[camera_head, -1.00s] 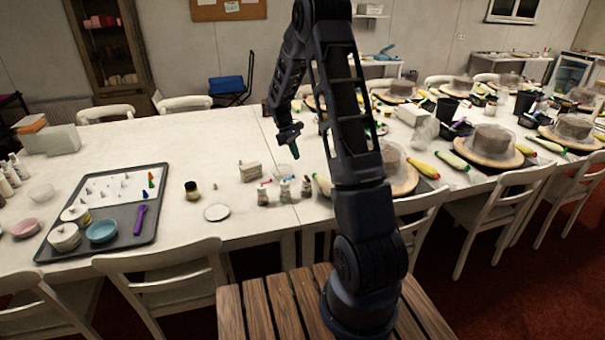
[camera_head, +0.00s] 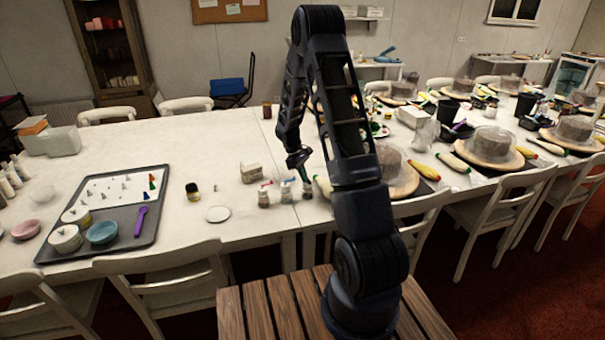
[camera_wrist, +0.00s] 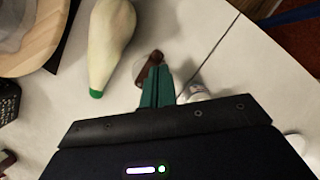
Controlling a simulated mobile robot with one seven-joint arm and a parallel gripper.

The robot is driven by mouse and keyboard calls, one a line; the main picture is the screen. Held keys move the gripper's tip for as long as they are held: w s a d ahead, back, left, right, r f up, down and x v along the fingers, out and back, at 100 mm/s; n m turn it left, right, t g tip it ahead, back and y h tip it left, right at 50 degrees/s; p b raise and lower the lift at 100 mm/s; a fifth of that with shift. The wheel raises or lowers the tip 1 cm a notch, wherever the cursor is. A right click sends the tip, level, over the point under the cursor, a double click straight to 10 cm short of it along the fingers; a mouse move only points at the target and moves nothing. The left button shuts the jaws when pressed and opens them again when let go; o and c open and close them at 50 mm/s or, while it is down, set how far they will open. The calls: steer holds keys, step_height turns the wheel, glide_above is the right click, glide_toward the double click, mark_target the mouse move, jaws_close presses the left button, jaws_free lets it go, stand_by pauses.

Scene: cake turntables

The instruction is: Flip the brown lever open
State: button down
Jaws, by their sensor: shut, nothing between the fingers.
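The brown lever (camera_wrist: 150,65) shows in the wrist view just beyond my fingertips, beside a pale rounded jar or body partly hidden behind it. My gripper (camera_wrist: 158,80) has green fingers held together, with nothing between them. The fingertips are at or very near the lever; I cannot tell whether they touch. In the head view my gripper (camera_head: 304,176) points down over the small jars near the table's front edge. The lever is too small to make out there.
A pale piping bag (camera_wrist: 112,35) with a green tip lies left of my fingers in the wrist view. A cake turntable (camera_head: 402,186) stands to the right.

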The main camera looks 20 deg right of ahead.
steer(key=shift+s+d+n+t, duration=0.2)
steer(key=shift+n+t, duration=0.1)
steer(key=shift+n, duration=0.6)
steer(key=n, duration=0.1)
steer(key=n+t+h, duration=0.1)
steer(key=n, duration=0.1)
steer(key=shift+s+d, duration=0.15)
steer(key=shift+d, duration=0.25)
steer(key=n, duration=0.2)
steer(key=d+n+t, duration=0.1)
steer(key=shift+n, duration=0.4)
steer(key=n+t, duration=0.1)
steer(key=n, duration=0.1)
steer(key=d+n+t, duration=0.1)
steer(key=n, duration=0.1)
steer(key=shift+d+n, duration=0.15)
steer(key=shift+n, duration=0.15)
steer(key=n, duration=0.1)
steer(key=n+t, duration=0.1)
steer(key=n, duration=0.1)
steer(key=shift+w+d+n+y, duration=0.3)
steer(key=shift+w+d+y, duration=0.05)
steer(key=shift+w+y, duration=0.05)
steer(key=shift+w+a, duration=0.1)
steer(key=shift+w+a, duration=0.4)
steer(key=shift+a, duration=0.15)
